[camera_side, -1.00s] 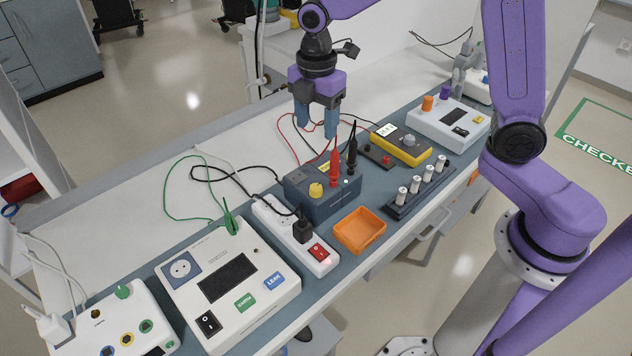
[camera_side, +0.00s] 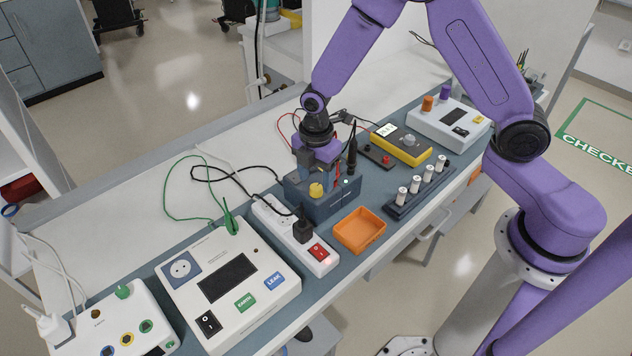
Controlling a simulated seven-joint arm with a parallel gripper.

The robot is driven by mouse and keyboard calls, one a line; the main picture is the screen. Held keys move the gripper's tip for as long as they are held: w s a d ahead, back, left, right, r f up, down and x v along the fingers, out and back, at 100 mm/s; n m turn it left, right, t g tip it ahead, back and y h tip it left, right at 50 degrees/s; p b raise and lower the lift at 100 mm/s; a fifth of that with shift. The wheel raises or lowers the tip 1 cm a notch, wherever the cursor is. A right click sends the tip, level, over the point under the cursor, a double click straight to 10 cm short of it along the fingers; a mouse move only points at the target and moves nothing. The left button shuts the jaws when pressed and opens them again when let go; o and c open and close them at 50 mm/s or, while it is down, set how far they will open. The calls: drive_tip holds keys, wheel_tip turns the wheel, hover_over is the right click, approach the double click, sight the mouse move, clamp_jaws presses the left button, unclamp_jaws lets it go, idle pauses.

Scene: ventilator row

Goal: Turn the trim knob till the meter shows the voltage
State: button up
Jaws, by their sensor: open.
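The yellow trim knob (camera_side: 316,190) sits on the dark blue box (camera_side: 338,208) at mid-bench. My gripper (camera_side: 318,173) is open and low over the box, close above or just behind the knob in this view. I cannot tell whether the fingers touch the knob. The yellow meter (camera_side: 412,152) lies on the bench to the right, with a pale lit display (camera_side: 386,130) too small to read and a grey dial. A black probe (camera_side: 352,150) stands at the box's right; the red probe is mostly hidden by my gripper.
A white power strip (camera_side: 318,262) with a black plug lies left of the box. An orange tray (camera_side: 360,230) and a rack of several white cells (camera_side: 416,190) lie in front. A white tester (camera_side: 235,290) stands lower left. Cables loop behind the box.

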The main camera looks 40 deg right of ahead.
sight(316, 190)
drive_tip(key=shift+f, duration=1.2)
drive_tip(key=c, duration=1)
drive_tip(key=shift+c, duration=0.2)
drive_tip(key=shift+m, duration=0.4)
drive_tip(key=m, duration=0.3)
drive_tip(key=shift+m, duration=2.1)
